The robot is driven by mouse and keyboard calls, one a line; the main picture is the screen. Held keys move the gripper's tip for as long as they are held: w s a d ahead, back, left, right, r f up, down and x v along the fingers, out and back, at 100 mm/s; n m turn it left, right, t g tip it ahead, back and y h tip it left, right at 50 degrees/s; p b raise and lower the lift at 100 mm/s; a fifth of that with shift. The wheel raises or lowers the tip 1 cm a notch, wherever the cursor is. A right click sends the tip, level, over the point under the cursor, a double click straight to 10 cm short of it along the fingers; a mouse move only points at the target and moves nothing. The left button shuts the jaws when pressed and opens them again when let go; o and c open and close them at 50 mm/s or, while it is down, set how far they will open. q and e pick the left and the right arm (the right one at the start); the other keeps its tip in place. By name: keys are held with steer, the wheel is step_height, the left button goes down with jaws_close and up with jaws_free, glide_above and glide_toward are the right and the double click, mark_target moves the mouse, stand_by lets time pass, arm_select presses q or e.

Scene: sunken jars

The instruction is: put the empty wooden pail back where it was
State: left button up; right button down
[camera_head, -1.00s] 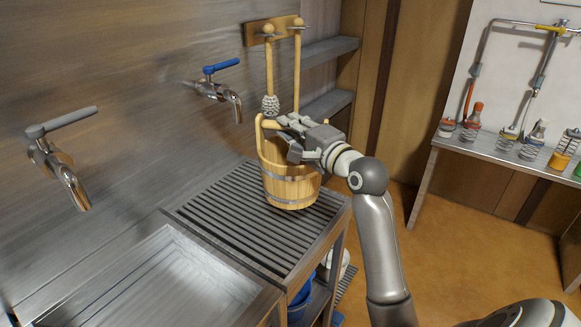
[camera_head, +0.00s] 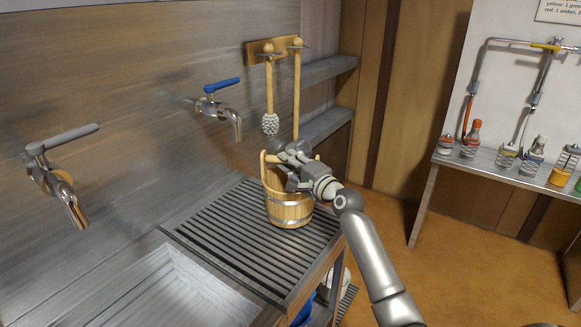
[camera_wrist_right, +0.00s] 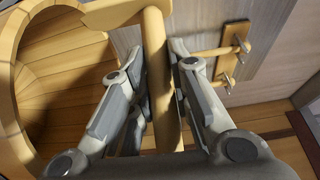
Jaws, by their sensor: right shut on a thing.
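The wooden pail (camera_head: 290,211) has light staves and metal hoops. In the head view it is upright at the far right of the slatted drain rack (camera_head: 240,225). Its base appears to be at the slats; I cannot tell whether it bears fully on them. My right gripper (camera_head: 290,168) is at the pail's top and is shut on its handle. In the right wrist view the handle (camera_wrist_right: 160,85) runs between the fingers, with the pail's open mouth and bare wooden inside (camera_wrist_right: 65,85) at left. My left gripper is out of view.
A sink basin (camera_head: 165,290) adjoins the rack. A blue-handled tap (camera_head: 222,105) and a grey-handled tap (camera_head: 60,180) jut from the wall. A brush (camera_head: 270,110) hangs behind the pail. A bench (camera_head: 440,162) with jars stands at right. Front slats are clear.

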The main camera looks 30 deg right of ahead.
steer(key=shift+d+f, duration=0.1)
steer(key=shift+f, duration=0.45)
steer(key=shift+f, duration=0.2)
steer(key=c, duration=1.3)
jaws_free()
steer(key=shift+c, duration=0.2)
